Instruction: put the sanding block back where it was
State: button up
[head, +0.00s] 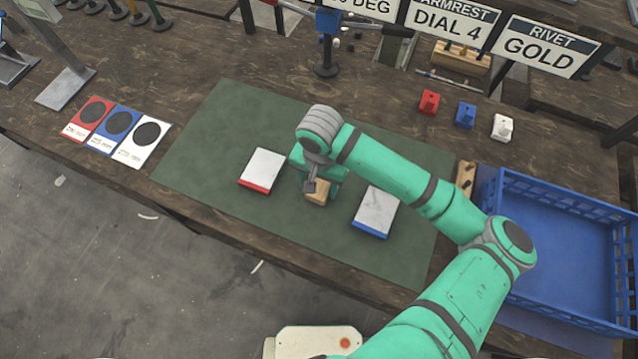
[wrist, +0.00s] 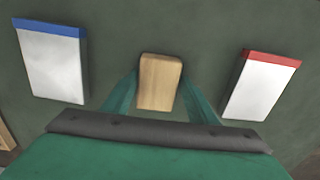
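The sanding block appears to be the small light-wood block (head: 317,191) near the middle of the green mat (head: 215,135). In the wrist view the wooden block (wrist: 159,82) sits between the two green fingers of my gripper (wrist: 160,90), which reach its left and right sides. My gripper (head: 318,178) looks shut on it, over the mat between two white-faced slabs. Whether the block touches the mat or hangs just above it I cannot tell.
A white slab with a red edge (head: 263,170) lies left of the block, and one with a blue edge (head: 376,211) lies right. Red, blue and white cards (head: 119,123) lie at left. A blue crate (head: 560,235) stands at right. The left part of the mat is clear.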

aim_at(320, 185)
jog(key=shift+s+d, duration=0.15)
jog(key=shift+d, duration=0.15)
notch_tip(320, 185, up, 12)
jog(key=shift+a+r, duration=0.15)
dwell(0.5)
jog(key=shift+a, duration=0.1)
dwell(0.4)
